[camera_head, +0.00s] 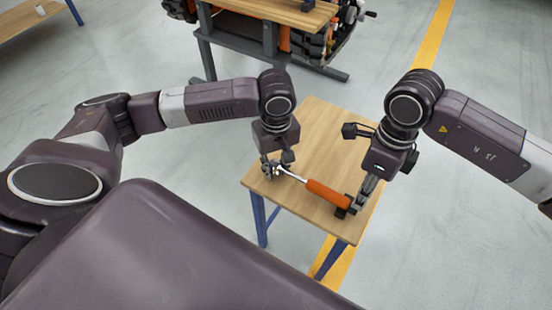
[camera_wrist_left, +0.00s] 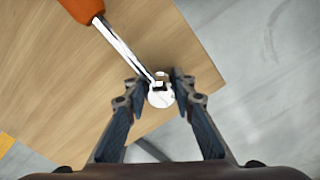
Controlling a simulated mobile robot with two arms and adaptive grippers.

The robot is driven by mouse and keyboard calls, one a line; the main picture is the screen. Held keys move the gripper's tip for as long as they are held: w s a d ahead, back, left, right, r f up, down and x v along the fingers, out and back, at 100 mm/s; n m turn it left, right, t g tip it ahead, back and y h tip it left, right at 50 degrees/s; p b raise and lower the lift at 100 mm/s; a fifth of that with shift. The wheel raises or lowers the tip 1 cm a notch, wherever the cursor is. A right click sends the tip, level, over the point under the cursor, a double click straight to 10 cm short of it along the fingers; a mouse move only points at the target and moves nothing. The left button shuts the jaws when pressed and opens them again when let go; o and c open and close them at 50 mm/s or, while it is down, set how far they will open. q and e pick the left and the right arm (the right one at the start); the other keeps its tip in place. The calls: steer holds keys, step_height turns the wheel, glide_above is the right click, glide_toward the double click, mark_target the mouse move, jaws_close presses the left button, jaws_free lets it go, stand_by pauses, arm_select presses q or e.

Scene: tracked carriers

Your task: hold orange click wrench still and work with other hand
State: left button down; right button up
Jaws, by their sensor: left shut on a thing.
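The orange click wrench (camera_head: 327,194) lies across the small wooden table (camera_head: 322,135), with its silver head end to the left and its orange handle to the right. My left gripper (camera_head: 276,169) is shut on the head end. In the left wrist view, the wrench (camera_wrist_left: 121,43) runs down to its round head between the fingertips of my left gripper (camera_wrist_left: 159,88). My right gripper (camera_head: 354,204) is at the far end of the orange handle. Its fingers overlap the handle end in the head view, and I cannot tell whether they are closed on it.
The table top is bare behind the wrench. A second wooden bench (camera_head: 285,10) with machinery beside it stands at the back. Another table (camera_head: 25,15) is at the top left. Grey floor with a yellow stripe (camera_head: 430,50) surrounds the small table.

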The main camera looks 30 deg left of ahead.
steer(key=shift+s+r+t, duration=0.85)
steer(key=shift+t, duration=0.05)
steer(key=shift+w+f, duration=0.2)
steer(key=shift+f, duration=1.5)
steer(key=shift+w+f, duration=0.15)
steer(key=shift+f, duration=1.5)
steer(key=c, duration=0.7)
steer(key=shift+w, duration=0.1)
steer(key=shift+c, duration=0.2)
steer(key=o, duration=0.7)
steer(key=shift+o, duration=0.2)
